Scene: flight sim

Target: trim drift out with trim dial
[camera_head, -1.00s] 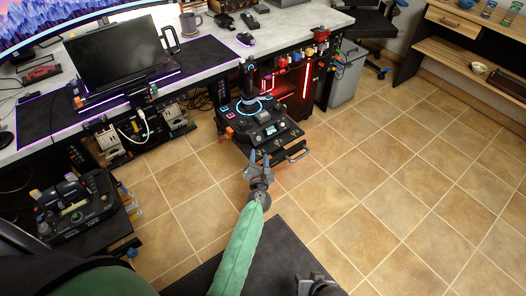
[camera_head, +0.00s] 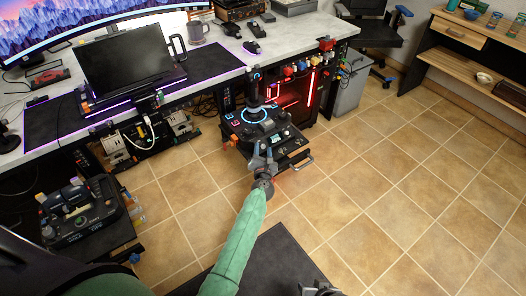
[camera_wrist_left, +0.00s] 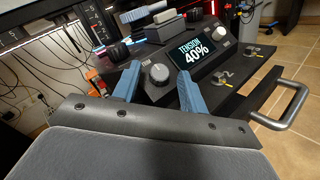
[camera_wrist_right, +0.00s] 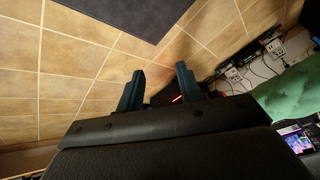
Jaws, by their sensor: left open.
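The joystick console (camera_head: 240,130) is a black panel with a blue-ringed stick (camera_head: 254,92) on a pull-out shelf by the desk. In the left wrist view its small screen (camera_wrist_left: 199,46) reads "TENSION 40%". My left gripper (camera_head: 264,156) is open at the console's front edge. In the left wrist view its blue fingers (camera_wrist_left: 157,84) stand either side of the dial, with no grip on it visible. My right gripper (camera_wrist_right: 160,82) is open and empty, low over the floor.
A metal handle (camera_wrist_left: 287,108) juts from the shelf front. Smaller knobs (camera_wrist_left: 222,78) sit right of the dial. A throttle unit (camera_head: 78,212) stands at the left. The desk with a monitor (camera_head: 125,62) lies behind. Tiled floor (camera_head: 400,190) at the right is clear.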

